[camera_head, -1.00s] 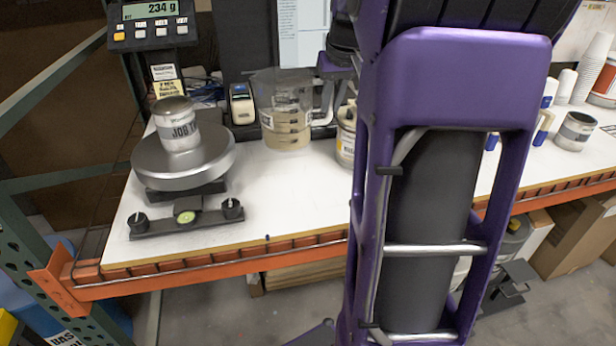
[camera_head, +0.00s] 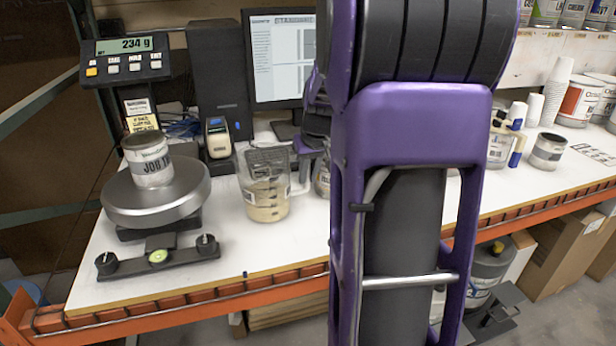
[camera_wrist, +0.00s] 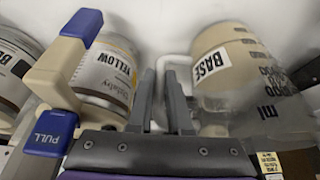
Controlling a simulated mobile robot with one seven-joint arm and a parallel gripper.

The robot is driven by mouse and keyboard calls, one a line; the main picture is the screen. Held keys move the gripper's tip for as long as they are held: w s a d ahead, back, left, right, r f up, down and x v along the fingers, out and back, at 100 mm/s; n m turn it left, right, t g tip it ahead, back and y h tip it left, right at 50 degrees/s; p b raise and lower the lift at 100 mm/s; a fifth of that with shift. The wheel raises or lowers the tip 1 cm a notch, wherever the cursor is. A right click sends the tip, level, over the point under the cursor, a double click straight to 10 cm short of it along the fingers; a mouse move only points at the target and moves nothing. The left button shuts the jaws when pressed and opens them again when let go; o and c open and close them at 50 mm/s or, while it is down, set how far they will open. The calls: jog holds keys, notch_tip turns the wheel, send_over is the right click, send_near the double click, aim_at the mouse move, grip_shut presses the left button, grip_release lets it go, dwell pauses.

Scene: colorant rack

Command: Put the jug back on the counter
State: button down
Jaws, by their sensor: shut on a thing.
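The jug (camera_head: 265,190) is a clear measuring jug with dark markings and beige contents. In the head view it stands upright over the white counter (camera_head: 230,255), right of the scale; I cannot tell whether its base touches. In the wrist view the jug (camera_wrist: 240,75) is at the right with a BASE label, and its pale handle lies at my fingers. My gripper (camera_wrist: 163,80) is shut on the jug's handle. In the head view my arm hides part of the counter and most of the gripper.
A scale (camera_head: 155,198) reading 234 g carries a JOB can (camera_head: 147,160). A YELLOW can (camera_wrist: 105,72) is left of my fingers. The counter's front strip before the jug is clear.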

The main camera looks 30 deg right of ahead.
jog(key=shift+f, duration=0.15)
jog(key=c, duration=0.8)
grip_release()
jog(key=shift+c, duration=0.2)
jog(key=shift+r, duration=0.2)
jog(key=p+v, duration=0.6)
jog(key=v, duration=0.6)
jog(key=shift+p, duration=0.35)
jog(key=shift+f, duration=0.1)
